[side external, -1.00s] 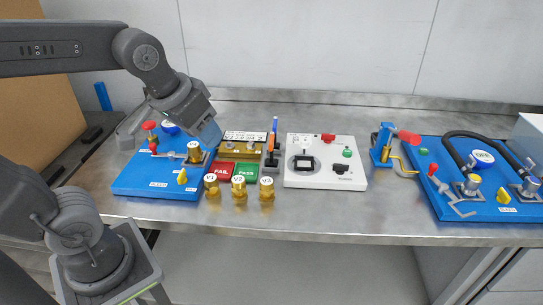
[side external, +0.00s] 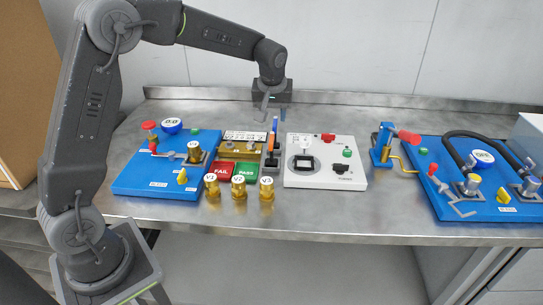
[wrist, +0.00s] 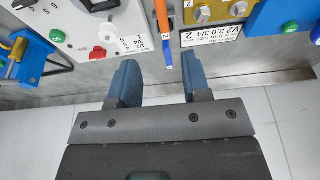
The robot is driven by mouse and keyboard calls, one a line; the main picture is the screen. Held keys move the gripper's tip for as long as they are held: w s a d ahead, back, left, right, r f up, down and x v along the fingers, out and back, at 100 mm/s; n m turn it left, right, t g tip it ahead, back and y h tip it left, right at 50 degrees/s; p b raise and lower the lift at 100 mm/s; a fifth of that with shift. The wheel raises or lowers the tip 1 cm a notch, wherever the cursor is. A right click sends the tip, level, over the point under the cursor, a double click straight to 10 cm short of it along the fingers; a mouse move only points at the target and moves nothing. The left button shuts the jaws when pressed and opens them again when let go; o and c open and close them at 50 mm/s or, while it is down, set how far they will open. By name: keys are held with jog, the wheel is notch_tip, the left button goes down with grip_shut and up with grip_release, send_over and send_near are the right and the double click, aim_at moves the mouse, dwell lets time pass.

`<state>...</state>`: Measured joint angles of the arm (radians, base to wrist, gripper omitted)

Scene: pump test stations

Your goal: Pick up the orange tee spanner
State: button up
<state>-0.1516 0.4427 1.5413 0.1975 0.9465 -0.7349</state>
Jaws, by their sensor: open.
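The orange tee spanner (side external: 270,143) appears as a narrow upright orange piece in a small dark holder (side external: 271,161), left of the white control box. In the wrist view an orange strip (wrist: 162,18) shows at the top middle, with a blue piece (wrist: 167,53) just below it. The same blue piece (side external: 275,125) stands up close beside the orange one in the side view. My gripper (side external: 269,115) is open and empty, pointing down above and behind them. In the wrist view its blue fingers (wrist: 160,78) are apart, with nothing between the tips.
The white control box (side external: 300,178) is close on the right, and brass valves (side external: 239,188) stand in front. A blue board (side external: 150,186) lies left, another blue board (side external: 455,205) far right. A blue stand (side external: 381,150) is right of the box. Bare bench lies behind.

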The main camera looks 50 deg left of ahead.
aim_at(272, 138)
jog(key=x, duration=0.6)
jog(key=shift+f, duration=0.2)
jog(key=x, duration=0.4)
jog(key=shift+s+f, duration=0.1)
jog(key=shift+s, duration=0.35)
jog(key=shift+w+a+f, duration=0.15)
jog(key=shift+f, duration=0.45)
jog(key=shift+c, duration=0.2)
grip_shut()
